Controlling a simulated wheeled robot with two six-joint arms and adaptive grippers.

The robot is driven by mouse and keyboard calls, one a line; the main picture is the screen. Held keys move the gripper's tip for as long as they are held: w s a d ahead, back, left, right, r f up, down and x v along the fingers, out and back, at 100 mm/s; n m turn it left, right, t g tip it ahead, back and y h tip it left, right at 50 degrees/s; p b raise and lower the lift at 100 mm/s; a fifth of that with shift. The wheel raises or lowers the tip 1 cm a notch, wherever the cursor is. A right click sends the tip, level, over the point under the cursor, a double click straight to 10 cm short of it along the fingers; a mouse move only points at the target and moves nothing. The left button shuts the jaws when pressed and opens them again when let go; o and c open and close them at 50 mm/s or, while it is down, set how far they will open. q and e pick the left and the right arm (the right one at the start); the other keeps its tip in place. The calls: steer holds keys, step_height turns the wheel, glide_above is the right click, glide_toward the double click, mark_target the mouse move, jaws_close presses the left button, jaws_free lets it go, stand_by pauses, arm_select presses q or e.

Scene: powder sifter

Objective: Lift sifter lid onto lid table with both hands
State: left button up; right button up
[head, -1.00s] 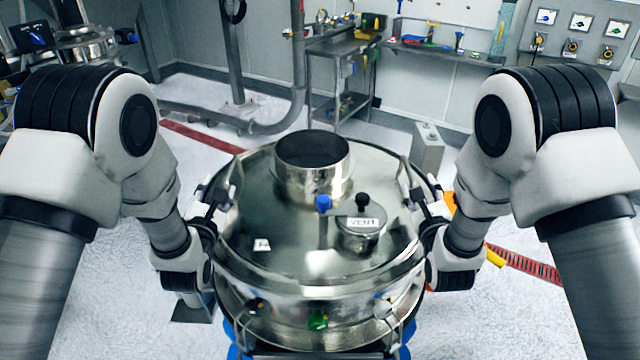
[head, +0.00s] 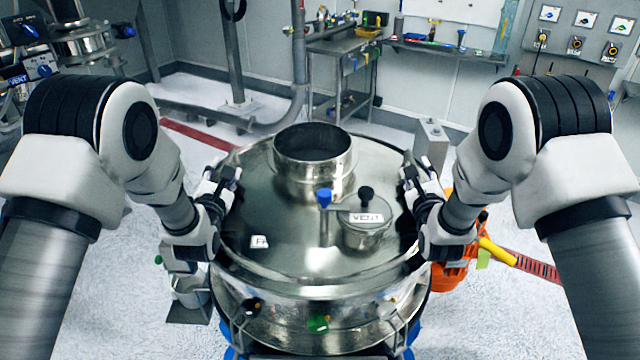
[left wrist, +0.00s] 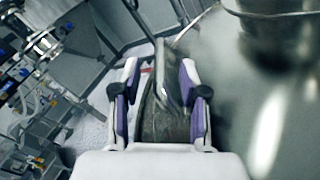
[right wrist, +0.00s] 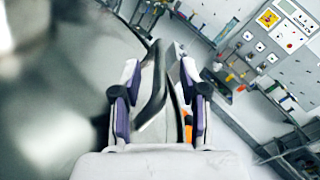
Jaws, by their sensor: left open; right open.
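The sifter lid (head: 285,245) is a shiny round steel cover with a wide open port and a small VENT-marked cap. It sits on the sifter body (head: 280,305). My left gripper (head: 222,178) is open at the lid's left edge; in the left wrist view a grey bar-like handle (left wrist: 160,72) stands between its parted fingers. My right gripper (head: 411,172) is open at the right edge; in the right wrist view a similar handle (right wrist: 155,85) lies between its fingers. Contact with the handles cannot be told. I cannot tell which table is the lid table.
A steel table (head: 345,47) with small items stands at the back. An orange object with a yellow part (head: 452,268) is on the floor to the right of the sifter. A grey post (head: 432,145) stands behind right. Pale floor is open on the left.

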arm_select(q)
steer(key=shift+w, duration=1.2)
arm_select(e)
steer(key=shift+w, duration=1.2)
arm_select(q)
steer(key=shift+s, duration=0.1)
arm_select(e)
steer(key=shift+s, duration=0.1)
arm_select(q)
steer(key=shift+c, duration=0.9)
arm_select(e)
steer(key=shift+c, duration=0.9)
arm_select(q)
jaws_close()
arm_select(e)
jaws_close()
